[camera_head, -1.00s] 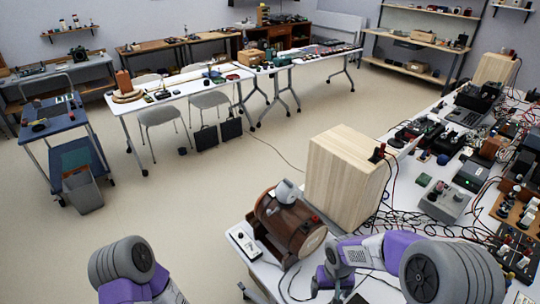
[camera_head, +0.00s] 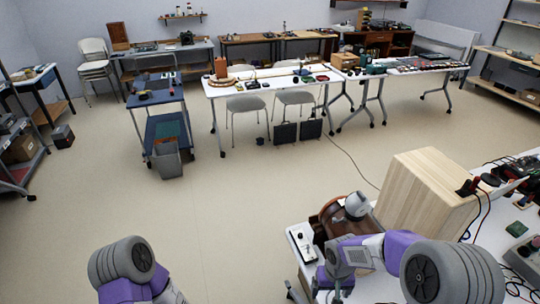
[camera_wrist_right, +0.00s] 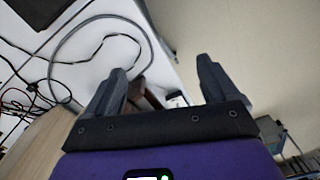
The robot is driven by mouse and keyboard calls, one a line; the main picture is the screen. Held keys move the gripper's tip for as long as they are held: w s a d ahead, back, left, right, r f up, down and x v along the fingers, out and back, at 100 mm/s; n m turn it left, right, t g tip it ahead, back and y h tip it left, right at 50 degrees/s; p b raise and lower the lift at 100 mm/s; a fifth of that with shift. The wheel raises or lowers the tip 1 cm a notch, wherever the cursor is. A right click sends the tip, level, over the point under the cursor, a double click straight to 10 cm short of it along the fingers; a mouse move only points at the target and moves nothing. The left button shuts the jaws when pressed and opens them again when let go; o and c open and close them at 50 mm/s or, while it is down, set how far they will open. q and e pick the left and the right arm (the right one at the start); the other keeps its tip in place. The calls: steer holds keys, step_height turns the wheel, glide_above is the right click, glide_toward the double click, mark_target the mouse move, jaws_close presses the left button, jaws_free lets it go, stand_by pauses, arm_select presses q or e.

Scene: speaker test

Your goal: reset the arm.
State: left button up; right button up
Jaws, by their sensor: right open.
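My right arm (camera_head: 375,250) comes in from the lower right in the head view, over the near white table. Its gripper (camera_head: 333,287) points down at the bottom of the picture, by the table's front part. In the right wrist view the gripper (camera_wrist_right: 160,88) has its two dark fingers spread wide, with nothing held between them. My left arm (camera_head: 128,270) shows at the lower left of the head view, over open floor. Its gripper is out of the picture.
A small white switch box (camera_head: 303,246) lies left. Cables (camera_wrist_right: 100,42) cross the tabletop. Beige floor (camera_head: 230,220) is clear.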

steer(key=s+a+f+m+y+b, duration=0.1)
steer(key=s+a+f, duration=0.1)
steer(key=s+f, duration=0.2)
steer(key=s+a+f+y+b, duration=0.1)
steer(key=s+f, duration=0.4)
steer(key=f, duration=0.6)
steer(key=s+a+f+m+y+b, duration=0.1)
steer(key=s+a+f+y+b, duration=0.1)
steer(key=f, duration=0.5)
steer(key=s+a+b, duration=0.1)
steer(key=s+a, duration=0.1)
steer(key=shift+s+a+f+m, duration=0.25)
steer(key=shift+s+a+m, duration=0.05)
steer(key=shift+s+a, duration=0.1)
